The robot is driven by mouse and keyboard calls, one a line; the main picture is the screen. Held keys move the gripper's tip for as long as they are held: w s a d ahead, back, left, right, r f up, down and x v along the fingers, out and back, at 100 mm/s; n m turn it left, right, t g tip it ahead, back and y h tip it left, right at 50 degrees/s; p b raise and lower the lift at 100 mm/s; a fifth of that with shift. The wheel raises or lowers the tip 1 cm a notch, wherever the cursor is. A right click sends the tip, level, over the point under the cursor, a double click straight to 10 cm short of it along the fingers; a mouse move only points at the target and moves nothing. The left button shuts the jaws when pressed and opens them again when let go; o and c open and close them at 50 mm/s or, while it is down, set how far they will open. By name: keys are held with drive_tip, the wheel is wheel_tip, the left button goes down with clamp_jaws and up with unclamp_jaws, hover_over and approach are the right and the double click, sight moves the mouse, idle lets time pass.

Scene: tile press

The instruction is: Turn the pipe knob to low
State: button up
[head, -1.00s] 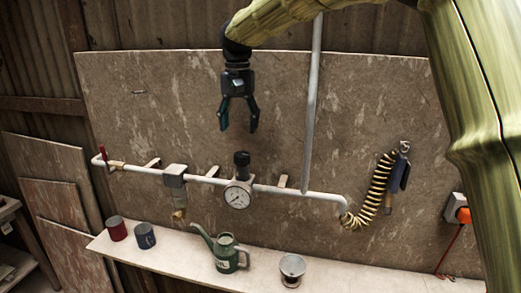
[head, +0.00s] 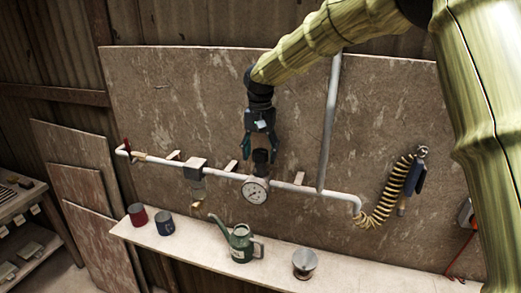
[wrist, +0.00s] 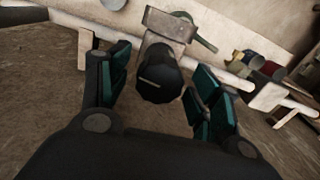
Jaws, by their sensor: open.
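The black pipe knob (head: 261,156) stands on top of the white pipe (head: 316,190), just above a round dial gauge (head: 255,191). In the wrist view the knob (wrist: 158,76) shows its dark round top with a short pale line on it. My gripper (head: 261,147) points down over the knob and is open. In the wrist view its teal-padded fingers (wrist: 158,72) stand on either side of the knob, with gaps visible on both sides. I cannot see low or high marks around the knob.
A shelf (head: 185,243) below the pipe holds a red mug (head: 137,214), a blue mug (head: 164,226), a green watering can (head: 241,243) and a metal cup (head: 304,263). A red-handled valve (head: 126,146) is at the pipe's left end. A coiled hose (head: 393,190) hangs at right.

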drive_tip(key=c, duration=1)
drive_tip(key=shift+n, duration=0.3)
drive_tip(key=n, duration=0.9)
drive_tip(key=shift+d, duration=0.1)
drive_tip(key=n, duration=0.5)
drive_tip(key=shift+w, duration=0.1)
drive_tip(key=n, duration=0.4)
drive_tip(key=shift+d+n, duration=0.1)
drive_tip(key=shift+n, duration=0.2)
